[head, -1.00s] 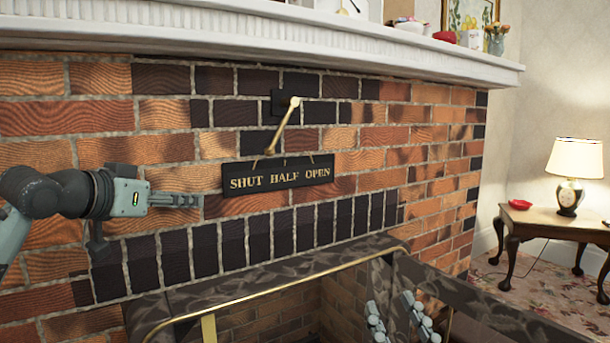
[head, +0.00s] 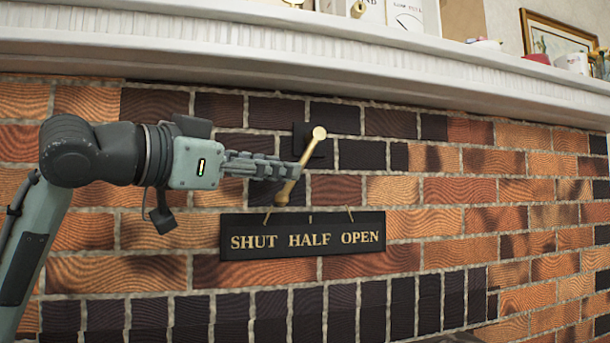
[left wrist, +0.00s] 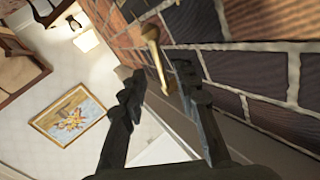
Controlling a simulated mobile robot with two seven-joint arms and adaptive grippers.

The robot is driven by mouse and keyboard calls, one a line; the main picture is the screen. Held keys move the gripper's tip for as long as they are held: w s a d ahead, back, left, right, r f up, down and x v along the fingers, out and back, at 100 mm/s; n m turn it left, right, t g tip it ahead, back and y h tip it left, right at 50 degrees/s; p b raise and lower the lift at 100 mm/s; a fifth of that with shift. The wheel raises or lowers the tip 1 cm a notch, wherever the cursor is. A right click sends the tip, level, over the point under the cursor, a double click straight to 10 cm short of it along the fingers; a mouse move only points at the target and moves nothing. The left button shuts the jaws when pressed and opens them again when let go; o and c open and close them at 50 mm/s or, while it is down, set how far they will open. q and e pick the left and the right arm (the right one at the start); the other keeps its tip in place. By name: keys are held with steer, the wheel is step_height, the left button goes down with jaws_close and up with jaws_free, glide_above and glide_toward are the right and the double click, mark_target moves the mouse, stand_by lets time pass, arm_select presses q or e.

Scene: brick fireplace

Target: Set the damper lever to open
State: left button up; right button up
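The brass damper lever (head: 313,143) hangs from a dark plate on the brick wall. It slants down and left, its lower end above the SHUT side of the black sign (head: 303,235) reading SHUT HALF OPEN. My left gripper (head: 285,168) reaches in from the left. Its fingers cover the lever's middle in the head view. In the left wrist view, the fingers of my left gripper (left wrist: 158,80) are apart. The lever (left wrist: 154,50) shows in the gap between their tips; I cannot tell whether either finger touches it. My right gripper is out of view.
A white mantel shelf (head: 330,60) juts out above the lever, with several items on it. The brick wall (head: 450,215) right of the lever is clear.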

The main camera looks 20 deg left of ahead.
arm_select(q)
steer(key=shift+x, duration=2.65)
jaws_close()
